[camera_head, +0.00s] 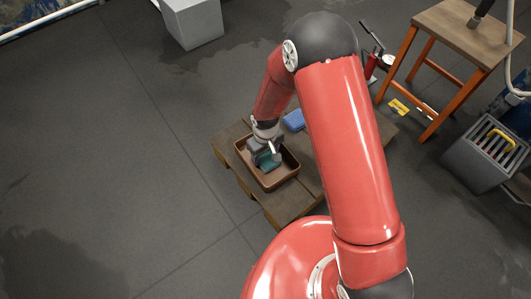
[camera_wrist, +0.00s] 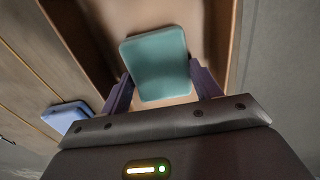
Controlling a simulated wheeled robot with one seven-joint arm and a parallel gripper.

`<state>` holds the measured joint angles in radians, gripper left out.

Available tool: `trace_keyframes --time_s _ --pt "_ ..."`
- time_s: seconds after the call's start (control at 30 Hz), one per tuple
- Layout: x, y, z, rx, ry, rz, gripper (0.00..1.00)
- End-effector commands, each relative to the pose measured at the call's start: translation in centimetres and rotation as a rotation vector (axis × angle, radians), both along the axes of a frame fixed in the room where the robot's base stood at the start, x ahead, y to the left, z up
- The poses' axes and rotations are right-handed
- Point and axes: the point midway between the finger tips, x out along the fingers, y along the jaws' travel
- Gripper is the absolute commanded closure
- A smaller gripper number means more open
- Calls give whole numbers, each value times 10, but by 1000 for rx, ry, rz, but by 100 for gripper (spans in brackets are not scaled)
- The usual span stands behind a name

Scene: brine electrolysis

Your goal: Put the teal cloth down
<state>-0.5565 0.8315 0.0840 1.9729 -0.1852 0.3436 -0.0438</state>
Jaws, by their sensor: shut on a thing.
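The teal cloth (camera_wrist: 158,62) is a flat, rounded rectangle held between the two fingers of my gripper (camera_wrist: 160,88) in the wrist view. In the head view the teal cloth (camera_head: 266,160) shows below my gripper (camera_head: 267,153), inside the outline of a brown tray (camera_head: 282,183). The gripper is shut on the cloth. The tray's walls also show around the cloth in the wrist view (camera_wrist: 80,45). I cannot tell whether the cloth touches the tray floor.
The tray sits on a low wooden pallet (camera_head: 228,150). A blue cloth or sponge (camera_head: 293,120) lies on the pallet beside the tray. A wooden stool (camera_head: 465,35), a grey bin (camera_head: 483,155) and a grey box (camera_head: 193,22) stand farther off. Floor at left is clear.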

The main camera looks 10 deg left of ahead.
Motion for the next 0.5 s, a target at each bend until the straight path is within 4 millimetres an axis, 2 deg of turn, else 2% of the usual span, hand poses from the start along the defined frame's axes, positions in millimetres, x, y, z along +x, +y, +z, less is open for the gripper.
trace_keyframes --time_s 0.03,0.07,0.2,0.5 --pt "0 0 -4 0 0 0 58" --pt "0 0 -2 0 0 0 33" --pt "0 0 -2 0 0 0 15" --pt "0 0 0 0 0 0 15"
